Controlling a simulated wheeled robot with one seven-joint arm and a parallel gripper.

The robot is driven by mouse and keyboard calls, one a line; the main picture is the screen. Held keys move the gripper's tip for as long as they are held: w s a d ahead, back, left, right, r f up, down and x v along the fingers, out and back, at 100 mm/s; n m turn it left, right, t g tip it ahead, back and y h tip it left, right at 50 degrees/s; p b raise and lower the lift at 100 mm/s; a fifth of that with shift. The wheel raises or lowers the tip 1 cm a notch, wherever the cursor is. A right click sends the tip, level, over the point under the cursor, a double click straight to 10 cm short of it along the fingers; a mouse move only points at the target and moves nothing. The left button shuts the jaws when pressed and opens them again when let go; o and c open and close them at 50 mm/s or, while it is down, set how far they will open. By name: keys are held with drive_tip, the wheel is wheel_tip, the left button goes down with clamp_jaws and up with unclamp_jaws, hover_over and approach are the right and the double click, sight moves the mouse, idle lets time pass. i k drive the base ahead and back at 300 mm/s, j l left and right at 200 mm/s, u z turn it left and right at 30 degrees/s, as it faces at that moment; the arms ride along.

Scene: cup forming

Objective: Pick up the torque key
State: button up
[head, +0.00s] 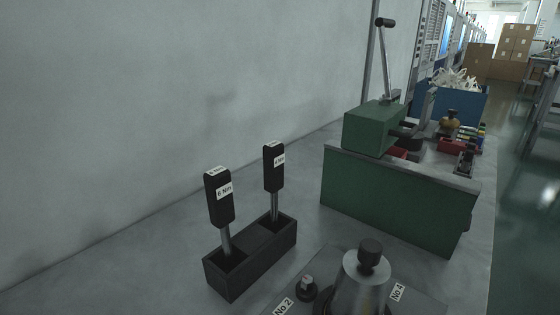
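Two torque keys stand upright in a black holder (238,285) on the grey table. Each has a black handle with a white label and a metal shaft going down into the holder. The nearer left torque key (220,205) has a label that reads "6 Nm". The farther right torque key (273,168) has a label too small to read surely. The lower ends of both shafts are hidden inside the holder. My gripper is not in view.
A green machine with a lever (374,128) stands behind a green panel (395,200) at the right. A metal cylinder with a black knob (362,285) stands in front, beside a small knob (307,288). A wall (130,100) runs along the left. Bare table lies left of the holder.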

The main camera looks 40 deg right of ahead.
sight(218, 186)
drive_tip(key=k, duration=0.2)
drive_tip(key=k+u, duration=0.25)
drive_tip(key=u, duration=0.15)
drive_tip(key=k+j+u, duration=0.1)
drive_tip(key=u, duration=0.35)
drive_tip(key=l+u, duration=0.35)
drive_tip(key=l, duration=0.2)
drive_tip(key=l+u, duration=0.35)
drive_tip(key=l, duration=0.2)
